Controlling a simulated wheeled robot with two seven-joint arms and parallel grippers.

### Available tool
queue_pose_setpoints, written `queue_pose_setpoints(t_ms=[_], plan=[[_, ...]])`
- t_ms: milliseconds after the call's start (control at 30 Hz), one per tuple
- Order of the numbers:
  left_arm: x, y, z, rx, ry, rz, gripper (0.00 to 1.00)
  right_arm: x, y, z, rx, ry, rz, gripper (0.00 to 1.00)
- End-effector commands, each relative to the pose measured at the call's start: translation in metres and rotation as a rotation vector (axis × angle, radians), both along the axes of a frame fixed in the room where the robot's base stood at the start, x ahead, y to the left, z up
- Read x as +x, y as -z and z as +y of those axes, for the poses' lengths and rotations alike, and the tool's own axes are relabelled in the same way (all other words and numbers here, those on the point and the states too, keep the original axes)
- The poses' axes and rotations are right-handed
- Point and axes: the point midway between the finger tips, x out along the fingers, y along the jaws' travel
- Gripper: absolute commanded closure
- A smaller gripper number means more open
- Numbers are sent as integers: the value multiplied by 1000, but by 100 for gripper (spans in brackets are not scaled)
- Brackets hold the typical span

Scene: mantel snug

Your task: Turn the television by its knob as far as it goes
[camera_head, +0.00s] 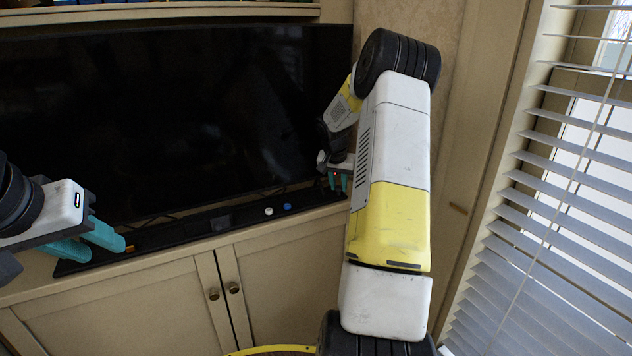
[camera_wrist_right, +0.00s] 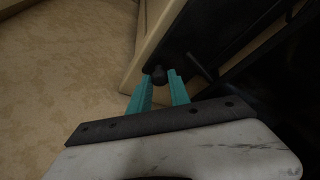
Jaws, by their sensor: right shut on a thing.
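The television (camera_head: 170,110) is a wide black screen standing on a cabinet. My right gripper (camera_head: 338,183) is at its lower right corner, partly behind my own arm in the head view. In the right wrist view the right gripper's teal fingers (camera_wrist_right: 162,84) are on either side of a small dark knob (camera_wrist_right: 158,73) at a dark edge, and are shut on it. The head view does not show this knob clearly.
A long black bar (camera_head: 170,236) lies under the screen, with a white button (camera_head: 268,211) and a blue button (camera_head: 287,206). The cabinet (camera_head: 150,300) has two doors with knobs below. Window blinds (camera_head: 560,200) are at the right. A wooden wall panel stands behind my right arm.

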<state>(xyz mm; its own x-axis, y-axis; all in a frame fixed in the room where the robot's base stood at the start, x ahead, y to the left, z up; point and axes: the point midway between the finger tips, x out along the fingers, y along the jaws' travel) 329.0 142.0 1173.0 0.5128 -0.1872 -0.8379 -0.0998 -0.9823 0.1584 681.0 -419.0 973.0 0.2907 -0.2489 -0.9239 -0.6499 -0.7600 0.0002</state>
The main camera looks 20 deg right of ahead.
Motion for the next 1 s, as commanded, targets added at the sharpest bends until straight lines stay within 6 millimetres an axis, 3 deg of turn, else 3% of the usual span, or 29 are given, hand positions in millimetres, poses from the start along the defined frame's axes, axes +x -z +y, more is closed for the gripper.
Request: queue_pose_setpoints(t_ms=[433,800,1000], plan=[[0,0,0,0,0,0,64,-6,0,2,-2,11,4,100],[0,0,0,0,0,0,64,-84,0,23,-2,209,3,100],[0,0,0,0,0,0,64,-100,0,26,1,258,2,100]])
